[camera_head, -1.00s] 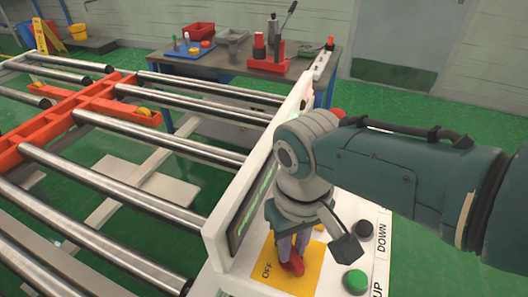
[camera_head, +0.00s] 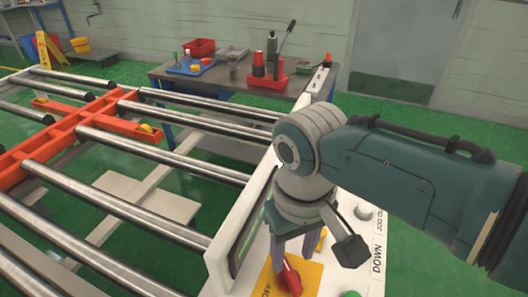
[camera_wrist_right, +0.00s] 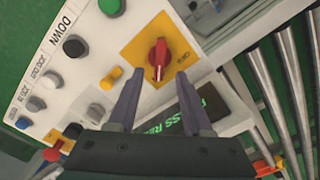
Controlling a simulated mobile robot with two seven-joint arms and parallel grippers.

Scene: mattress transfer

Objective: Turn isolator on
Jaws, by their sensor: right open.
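The isolator is a red rotary knob (camera_head: 290,277) on a yellow plate on the white control panel. It also shows in the right wrist view (camera_wrist_right: 159,58), upright in that picture. My right gripper (camera_head: 294,252) is open above the knob, pointing down at the panel. In the right wrist view its two fingertips (camera_wrist_right: 158,72) stand apart on either side of the knob's lower end, with no clear contact. Small lettering on the yellow plate is only partly readable. My left gripper is not in view.
A yellow button (camera_wrist_right: 111,79) and a green button (camera_wrist_right: 111,7) sit near the isolator, with black and grey buttons beyond. A tilted display (camera_wrist_right: 190,108) stands beside it. A roller conveyor (camera_head: 110,190) lies left, and a tool table (camera_head: 215,82) stands behind.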

